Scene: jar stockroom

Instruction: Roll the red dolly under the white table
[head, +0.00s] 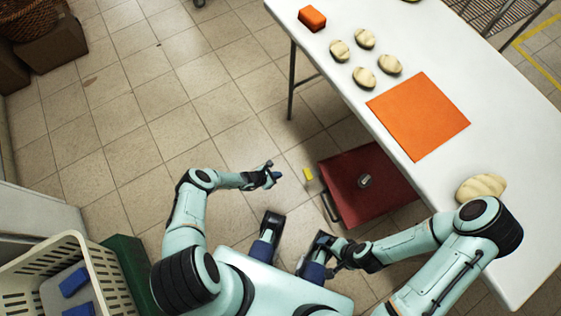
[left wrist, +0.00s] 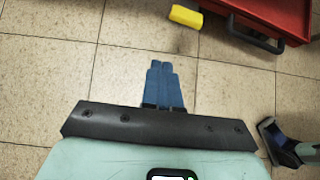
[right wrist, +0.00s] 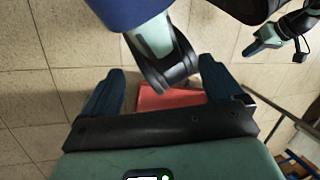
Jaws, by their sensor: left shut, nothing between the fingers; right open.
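The red dolly (head: 345,190) stands on the floor, partly beneath the edge of the white table (head: 420,175). Its far side is hidden by the tabletop. A dark bar handle (head: 330,207) is on its near left side; it also shows in the left wrist view (left wrist: 255,40). My left gripper (head: 275,175) is shut and empty, left of the dolly and apart from it. My right gripper (right wrist: 160,66) is open beside a part of my own base. A red surface, apparently the dolly (right wrist: 165,97), shows beyond it in the right wrist view.
A small yellow block (head: 309,174) is by the dolly's left edge. A small grey object (head: 365,181) sits on the dolly. A table leg (head: 291,80) stands farther back. A cream crate (head: 95,265) and green box (head: 128,262) are at lower left.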

